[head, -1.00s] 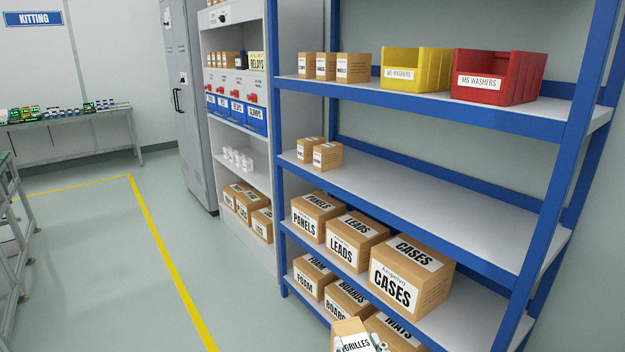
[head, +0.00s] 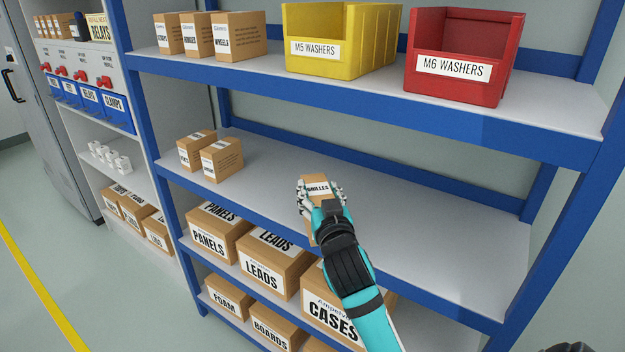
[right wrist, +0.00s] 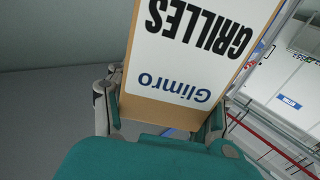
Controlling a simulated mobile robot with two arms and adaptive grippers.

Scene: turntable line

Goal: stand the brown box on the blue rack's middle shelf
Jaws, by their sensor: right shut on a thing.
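The brown box (head: 319,184), labelled GRILLES, is held in my right gripper (head: 322,190) at the front edge of the blue rack's middle shelf (head: 400,212). In the right wrist view the box (right wrist: 190,50) fills the upper middle, its label upside down, with a finger on each side. My right gripper is shut on it. Whether the box touches the shelf I cannot tell. The gripper and arm hide its lower part. The blue rack (head: 150,130) stands across the view.
Two small brown boxes (head: 222,160) stand at the middle shelf's left end; the rest of that shelf is bare. The top shelf holds a yellow bin (head: 330,45), a red bin (head: 462,55) and several boxes. Larger boxes such as LEADS (head: 268,265) fill the shelves below.

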